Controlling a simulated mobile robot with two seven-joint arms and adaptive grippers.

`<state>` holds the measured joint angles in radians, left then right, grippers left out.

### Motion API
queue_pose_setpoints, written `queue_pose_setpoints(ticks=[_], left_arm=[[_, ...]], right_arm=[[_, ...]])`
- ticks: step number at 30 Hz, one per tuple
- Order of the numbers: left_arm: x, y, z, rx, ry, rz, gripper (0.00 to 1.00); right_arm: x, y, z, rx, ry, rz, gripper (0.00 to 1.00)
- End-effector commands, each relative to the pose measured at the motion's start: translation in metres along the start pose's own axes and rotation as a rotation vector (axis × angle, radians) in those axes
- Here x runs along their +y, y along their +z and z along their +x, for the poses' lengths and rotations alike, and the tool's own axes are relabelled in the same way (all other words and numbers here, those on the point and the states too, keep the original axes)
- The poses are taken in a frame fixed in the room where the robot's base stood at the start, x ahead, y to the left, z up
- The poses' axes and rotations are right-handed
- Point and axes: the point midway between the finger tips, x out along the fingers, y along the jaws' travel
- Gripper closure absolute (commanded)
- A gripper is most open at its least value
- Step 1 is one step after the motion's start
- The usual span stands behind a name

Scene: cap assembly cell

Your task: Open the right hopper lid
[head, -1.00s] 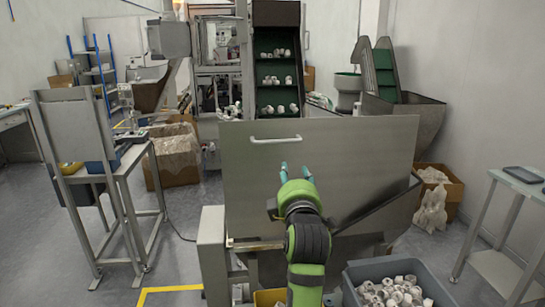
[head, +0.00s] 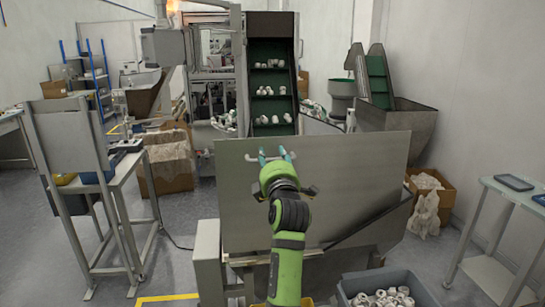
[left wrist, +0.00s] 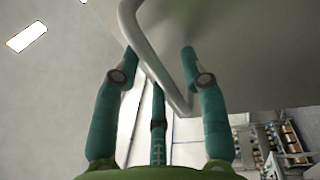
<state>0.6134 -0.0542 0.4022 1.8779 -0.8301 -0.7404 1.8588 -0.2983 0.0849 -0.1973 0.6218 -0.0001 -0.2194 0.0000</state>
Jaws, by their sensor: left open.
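The hopper lid (head: 345,185) is a broad grey metal panel standing steeply, facing me in the head view. A pale bar handle (head: 251,158) is near its top edge. My left gripper (head: 273,153) is open at the handle, and its teal fingertips reach up to the bar. In the left wrist view, the handle (left wrist: 152,62) passes between the spread fingers of the left gripper (left wrist: 160,55), with a gap visible around it. The lid's surface (left wrist: 235,50) fills the upper right there. My left forearm hides part of the lid's lower middle. My right gripper is out of view.
A grey bin of white caps (head: 385,298) stands at the lower right. A side table (head: 515,190) is on the right and a metal stand (head: 75,140) on the left. A green cleated conveyor (head: 272,80) rises behind the lid.

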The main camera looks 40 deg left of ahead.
Motion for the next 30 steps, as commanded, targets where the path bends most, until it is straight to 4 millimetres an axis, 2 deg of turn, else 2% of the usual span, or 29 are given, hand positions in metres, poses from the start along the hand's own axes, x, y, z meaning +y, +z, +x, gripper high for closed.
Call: queue_pose_setpoints(ticks=[2,3,5,6,13,22,25,30], left_arm=[[0.000,0.000,0.000,0.000,0.000,0.000,0.57],[0.000,0.000,0.000,0.000,0.000,0.000,0.73],[0.000,0.000,0.000,0.000,0.000,0.001,0.97],[0.000,0.000,0.000,0.000,0.000,0.001,1.00],[0.000,0.000,0.003,0.002,-0.011,0.001,1.00],[-0.004,-0.001,0.048,0.004,-0.150,-0.001,1.00],[-0.007,0.000,0.055,0.002,-0.177,0.000,1.00],[-0.009,0.000,0.057,0.000,-0.185,0.002,1.00]], right_arm=[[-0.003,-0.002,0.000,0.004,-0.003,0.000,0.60],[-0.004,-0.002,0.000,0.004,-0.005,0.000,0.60],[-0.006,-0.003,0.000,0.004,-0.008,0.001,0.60],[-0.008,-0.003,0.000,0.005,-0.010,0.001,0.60],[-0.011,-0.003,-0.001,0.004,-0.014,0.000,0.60],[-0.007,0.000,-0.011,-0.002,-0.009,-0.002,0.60],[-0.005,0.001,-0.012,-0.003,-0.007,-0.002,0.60],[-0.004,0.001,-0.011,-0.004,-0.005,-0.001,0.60]])
